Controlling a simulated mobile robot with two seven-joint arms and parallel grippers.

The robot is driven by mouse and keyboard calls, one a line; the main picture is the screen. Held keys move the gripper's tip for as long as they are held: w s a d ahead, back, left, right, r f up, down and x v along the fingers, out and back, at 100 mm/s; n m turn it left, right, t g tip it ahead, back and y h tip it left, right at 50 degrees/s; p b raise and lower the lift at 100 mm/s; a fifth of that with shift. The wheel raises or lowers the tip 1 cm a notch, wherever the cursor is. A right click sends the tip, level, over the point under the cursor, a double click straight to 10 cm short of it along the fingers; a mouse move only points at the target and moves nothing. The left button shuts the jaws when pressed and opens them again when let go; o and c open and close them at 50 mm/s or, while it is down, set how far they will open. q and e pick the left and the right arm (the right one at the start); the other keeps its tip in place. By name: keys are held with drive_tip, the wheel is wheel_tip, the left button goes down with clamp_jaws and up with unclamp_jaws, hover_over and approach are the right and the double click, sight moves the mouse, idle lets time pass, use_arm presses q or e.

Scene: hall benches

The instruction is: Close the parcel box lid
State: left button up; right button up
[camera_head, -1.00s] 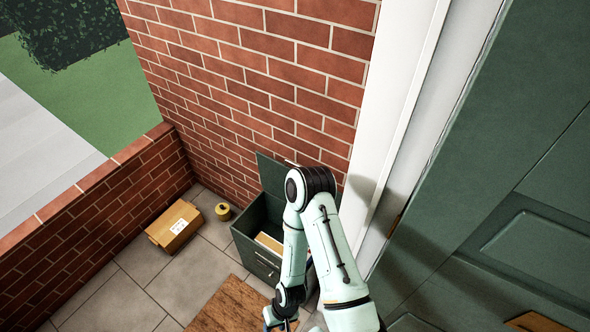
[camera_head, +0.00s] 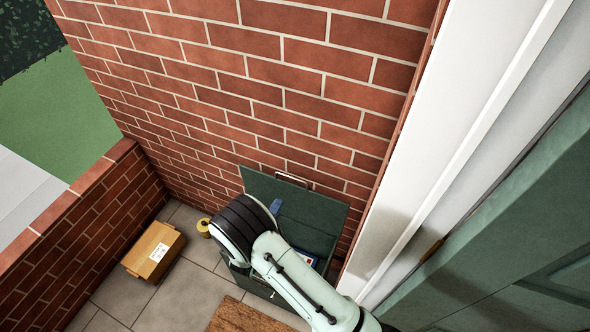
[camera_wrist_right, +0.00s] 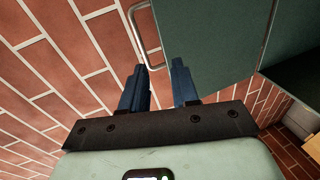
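The dark green parcel box (camera_head: 259,287) stands on the floor against the brick wall. Its lid (camera_head: 318,207) is open and tilted up toward the wall, with a metal handle (camera_head: 293,180) at its top edge. My right arm hides much of the box. My right gripper (camera_head: 276,207) shows only as a bit of blue in front of the lid. In the right wrist view my right gripper (camera_wrist_right: 158,68) has its blue fingers apart with nothing between them. The lid (camera_wrist_right: 215,40) and handle (camera_wrist_right: 137,35) lie just past the fingertips; contact cannot be told. My left gripper is out of view.
Items (camera_head: 305,257) lie inside the box. A cardboard parcel (camera_head: 153,250) and a yellow tape roll (camera_head: 204,228) are on the tiles to the left. A brown doormat (camera_head: 250,318) lies in front. The white door frame (camera_head: 440,140) and green door (camera_head: 500,250) bound the right.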

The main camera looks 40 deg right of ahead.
sight(293, 178)
drive_tip(key=shift+h, duration=0.6)
drive_tip(key=x, duration=0.4)
drive_tip(key=r+x, duration=0.1)
drive_tip(key=x, duration=0.4)
drive_tip(key=r+x, duration=0.1)
drive_tip(key=x, duration=0.3)
drive_tip(key=shift+w+d+r+p, duration=0.1)
drive_tip(key=shift+w+d+p, duration=0.1)
drive_tip(key=shift+d+p, duration=0.25)
clamp_jaws()
